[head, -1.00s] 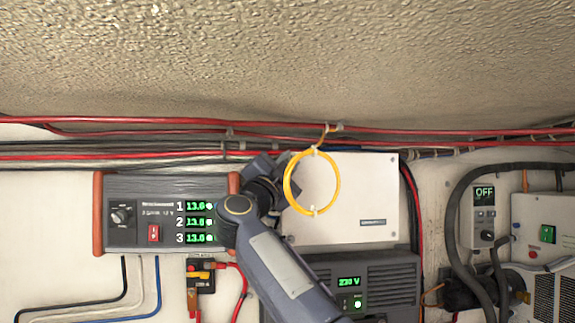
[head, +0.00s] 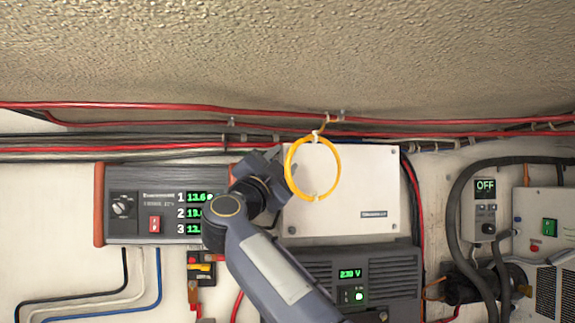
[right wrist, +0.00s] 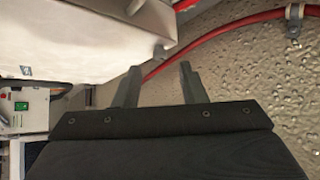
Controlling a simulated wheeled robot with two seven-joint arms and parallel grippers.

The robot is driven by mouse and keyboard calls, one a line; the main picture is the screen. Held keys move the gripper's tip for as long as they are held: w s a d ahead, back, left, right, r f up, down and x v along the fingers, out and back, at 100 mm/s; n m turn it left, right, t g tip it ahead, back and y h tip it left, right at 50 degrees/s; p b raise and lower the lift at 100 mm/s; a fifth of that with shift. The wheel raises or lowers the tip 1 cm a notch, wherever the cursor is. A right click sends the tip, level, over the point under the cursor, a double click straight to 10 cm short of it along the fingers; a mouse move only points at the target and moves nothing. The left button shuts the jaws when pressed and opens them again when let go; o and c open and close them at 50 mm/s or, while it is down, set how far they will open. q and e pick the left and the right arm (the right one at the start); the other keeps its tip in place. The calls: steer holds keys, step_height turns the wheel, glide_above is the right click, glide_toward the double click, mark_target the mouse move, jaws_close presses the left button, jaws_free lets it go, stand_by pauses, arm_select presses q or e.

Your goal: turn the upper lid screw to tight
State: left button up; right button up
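The white box with the lid (head: 362,190) is on the wall in the middle of the head view. It also fills the upper left of the right wrist view (right wrist: 80,40). My right gripper (head: 272,165) is at the box's upper left edge. In the right wrist view, my right gripper's fingers (right wrist: 160,68) are apart with nothing between them, just short of a box corner. A small dark spot (right wrist: 159,50) shows at that corner; I cannot tell whether it is the upper lid screw. That screw is not clearly visible in the head view. My left gripper is out of view.
A yellow cable loop (head: 313,168) hangs in front of the box, close beside my right gripper. Red cables (head: 420,121) run above it. A grey charger with displays (head: 150,210) is at left and a grey 230 V unit (head: 385,268) below.

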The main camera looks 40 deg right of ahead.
steer(key=b+v, duration=0.1)
steer(key=v, duration=0.3)
steer(key=shift+g, duration=0.3)
